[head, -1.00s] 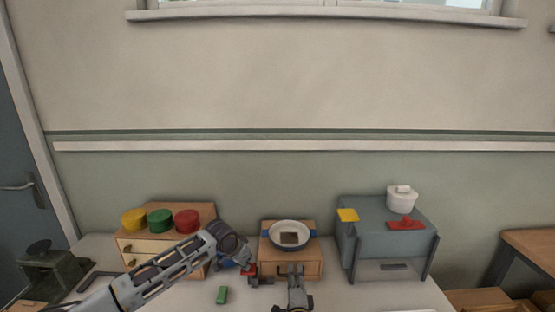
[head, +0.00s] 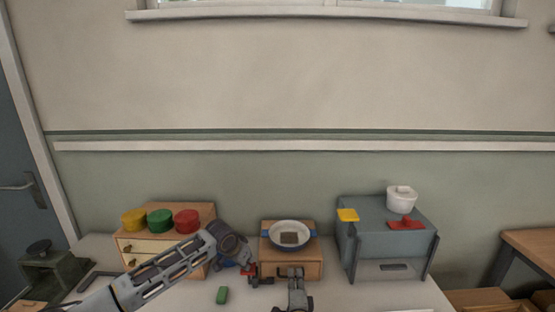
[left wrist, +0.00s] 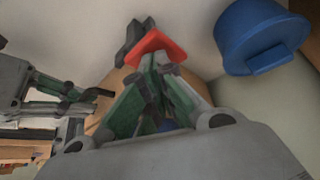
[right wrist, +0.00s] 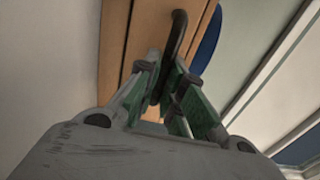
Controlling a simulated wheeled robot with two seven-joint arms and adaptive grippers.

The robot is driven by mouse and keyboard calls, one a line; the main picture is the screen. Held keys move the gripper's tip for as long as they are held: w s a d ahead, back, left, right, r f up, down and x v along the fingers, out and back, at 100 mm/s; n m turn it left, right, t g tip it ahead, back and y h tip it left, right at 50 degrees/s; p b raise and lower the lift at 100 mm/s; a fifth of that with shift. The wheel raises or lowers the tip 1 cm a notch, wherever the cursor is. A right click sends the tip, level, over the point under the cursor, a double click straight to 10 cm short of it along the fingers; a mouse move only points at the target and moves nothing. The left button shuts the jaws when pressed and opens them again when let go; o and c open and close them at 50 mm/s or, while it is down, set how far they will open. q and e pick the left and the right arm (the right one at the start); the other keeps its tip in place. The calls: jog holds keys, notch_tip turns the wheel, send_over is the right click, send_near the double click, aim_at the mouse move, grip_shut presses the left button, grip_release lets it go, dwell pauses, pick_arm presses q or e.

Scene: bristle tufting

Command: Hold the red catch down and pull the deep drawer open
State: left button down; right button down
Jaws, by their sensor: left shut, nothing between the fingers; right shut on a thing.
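The deep drawer (head: 312,270) is the front of the small wooden box at the middle of the table; I cannot make out a gap around it. Its dark arched handle (right wrist: 178,35) shows in the right wrist view. My right gripper (right wrist: 162,72) is shut on this handle. The red catch (head: 251,267) is at the box's left side and shows as a red plate with a dark block in the left wrist view (left wrist: 160,46). My left gripper (left wrist: 160,68) is shut and empty, its fingertips at the catch's edge. I cannot tell how far the catch is pressed.
A bowl (head: 290,228) with a dark piece in it stands on the box. A blue pot (left wrist: 258,40) is close to my left gripper. A green block (head: 222,295) lies in front. A wooden chest (head: 195,213) stands left, a grey cabinet (head: 395,245) right.

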jog(key=shift+s+f, duration=0.1)
jog(key=shift+s, duration=2.15)
jog(key=c, duration=1.3)
grip_release()
jog(key=shift+s, duration=0.1)
